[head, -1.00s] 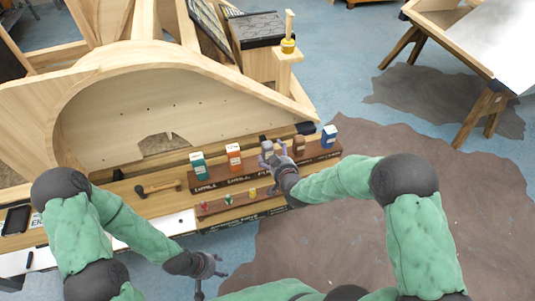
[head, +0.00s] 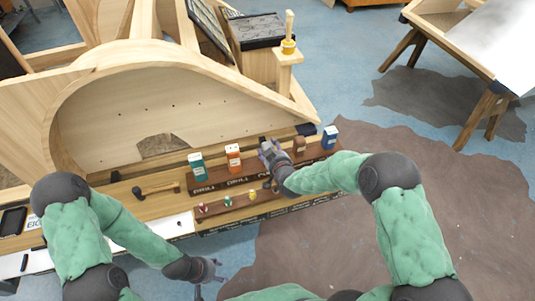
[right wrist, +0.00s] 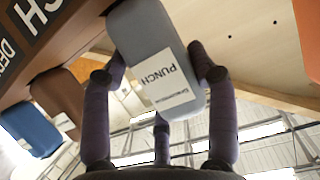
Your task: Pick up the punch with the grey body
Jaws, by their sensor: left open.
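The punch has a grey body (right wrist: 147,35) with a white PUNCH label, and in the right wrist view it sits between the fingers of my right gripper (right wrist: 158,65). The fingertips bend inward against both sides of the body, so the gripper is shut on it. In the head view my right gripper (head: 272,155) is at the dark brown rack (head: 228,184) and largely hides the punch. I cannot tell whether the punch is clear of its place on the rack. My left gripper (head: 211,270) is open and empty, low in front of the bench.
On the rack stand a teal box (head: 197,167) and an orange box (head: 234,158) left of my right gripper, and a brown box (head: 299,143) and a blue box (head: 329,137) to its right. A hammer (head: 157,188) lies on the bench further left.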

